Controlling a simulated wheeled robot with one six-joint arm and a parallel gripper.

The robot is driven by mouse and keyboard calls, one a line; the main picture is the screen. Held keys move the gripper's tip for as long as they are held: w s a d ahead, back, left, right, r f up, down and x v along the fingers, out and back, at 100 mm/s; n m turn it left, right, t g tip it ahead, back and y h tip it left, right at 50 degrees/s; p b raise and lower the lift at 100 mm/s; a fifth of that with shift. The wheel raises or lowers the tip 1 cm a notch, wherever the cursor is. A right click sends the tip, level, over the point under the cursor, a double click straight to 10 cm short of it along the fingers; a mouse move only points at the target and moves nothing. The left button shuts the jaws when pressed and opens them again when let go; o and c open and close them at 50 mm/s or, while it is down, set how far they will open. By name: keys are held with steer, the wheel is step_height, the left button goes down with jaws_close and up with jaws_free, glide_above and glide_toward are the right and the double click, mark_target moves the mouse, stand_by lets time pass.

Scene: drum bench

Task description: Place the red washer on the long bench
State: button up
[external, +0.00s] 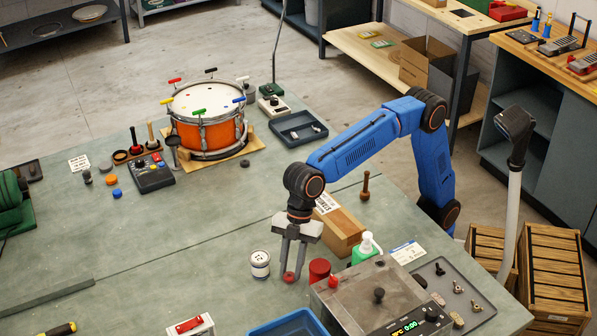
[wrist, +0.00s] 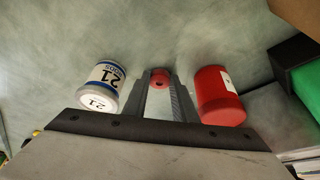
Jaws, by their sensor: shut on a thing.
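My gripper (external: 290,274) is shut on the red washer (external: 289,277), a small red ring between its fingertips. In the wrist view, the washer (wrist: 160,77) shows at the end of the fingers, between a white can and a red can. The gripper points down over the long grey-green bench (external: 170,255), near its front right part. I cannot tell whether the washer touches the bench top. The fingers hide part of the washer.
A white can (external: 260,264) stands close left of my gripper and a red can (external: 319,270) close right. A wooden block (external: 340,232), green bottle (external: 365,250), metal box (external: 370,295) and blue tray (external: 290,325) are nearby. The bench's left middle is clear.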

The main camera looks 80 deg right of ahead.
steer(key=shift+f, duration=0.15)
steer(key=o, duration=1)
steer(key=v, duration=1.1)
steer(key=shift+r, duration=0.4)
steer(key=shift+o, duration=0.7)
steer(key=shift+d+r, duration=0.2)
steer(key=shift+d, duration=0.05)
